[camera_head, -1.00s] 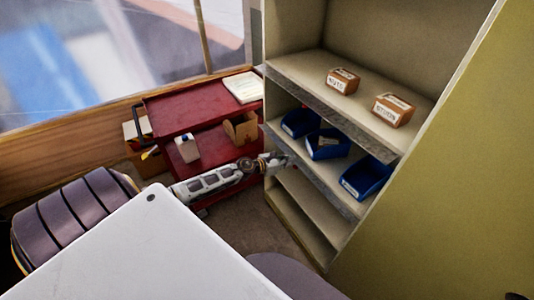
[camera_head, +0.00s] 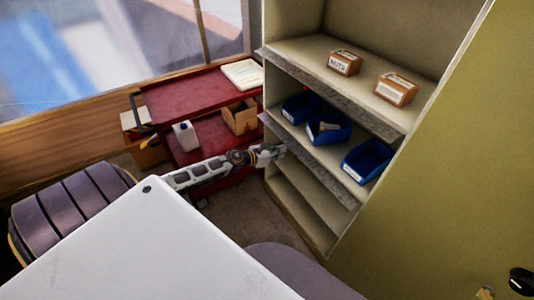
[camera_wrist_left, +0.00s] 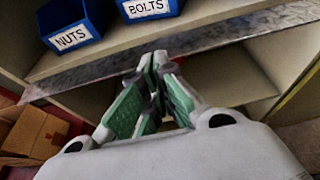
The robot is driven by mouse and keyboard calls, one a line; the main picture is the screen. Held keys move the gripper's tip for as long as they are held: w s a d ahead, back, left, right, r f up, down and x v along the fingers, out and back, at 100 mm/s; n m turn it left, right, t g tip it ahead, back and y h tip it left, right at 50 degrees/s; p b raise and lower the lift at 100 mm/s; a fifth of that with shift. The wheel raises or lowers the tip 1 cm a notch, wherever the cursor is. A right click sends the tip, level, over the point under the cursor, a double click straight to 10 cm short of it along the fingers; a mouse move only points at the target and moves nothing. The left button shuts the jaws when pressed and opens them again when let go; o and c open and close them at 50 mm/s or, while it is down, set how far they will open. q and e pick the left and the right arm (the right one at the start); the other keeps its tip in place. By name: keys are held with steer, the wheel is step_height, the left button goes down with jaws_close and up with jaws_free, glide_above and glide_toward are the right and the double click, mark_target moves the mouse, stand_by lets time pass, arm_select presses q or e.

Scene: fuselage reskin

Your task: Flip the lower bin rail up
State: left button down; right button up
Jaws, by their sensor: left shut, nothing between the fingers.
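The lower bin rail (camera_head: 318,160) is a grey, mottled metal strip along the front edge of the shelf that holds the blue bins. It sits below the bin fronts, leaving them uncovered. In the left wrist view the rail (camera_wrist_left: 95,72) crosses behind my fingertips. My left gripper (camera_head: 279,153) is at the rail's left part, just below it, with its fingers shut and empty. In the left wrist view the green-padded fingers of the gripper (camera_wrist_left: 153,62) meet close to the rail's lower edge; I cannot tell whether they touch it. My right gripper is not in view.
Blue bins (camera_head: 367,161) stand on the shelf; labels read NUTS (camera_wrist_left: 72,38) and BOLTS (camera_wrist_left: 150,8). An upper rail (camera_head: 330,92) edges the shelf above, which holds cardboard boxes (camera_head: 397,88). A red cart (camera_head: 190,102) stands left of the shelving. The lower shelves are empty.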

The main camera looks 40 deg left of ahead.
arm_select(q)
steer(key=v, duration=0.7)
steer(key=shift+w+r, duration=0.15)
steer(key=shift+r, duration=0.1)
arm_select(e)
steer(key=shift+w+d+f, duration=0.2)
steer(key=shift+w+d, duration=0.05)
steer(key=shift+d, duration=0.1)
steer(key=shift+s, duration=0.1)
arm_select(q)
step_height(320, 180, down, 9)
steer(key=d+b, duration=0.1)
steer(key=b, duration=1.3)
steer(key=shift+w+f+t, duration=0.2)
steer(key=shift+w+t, duration=0.15)
steer(key=shift+t, duration=0.05)
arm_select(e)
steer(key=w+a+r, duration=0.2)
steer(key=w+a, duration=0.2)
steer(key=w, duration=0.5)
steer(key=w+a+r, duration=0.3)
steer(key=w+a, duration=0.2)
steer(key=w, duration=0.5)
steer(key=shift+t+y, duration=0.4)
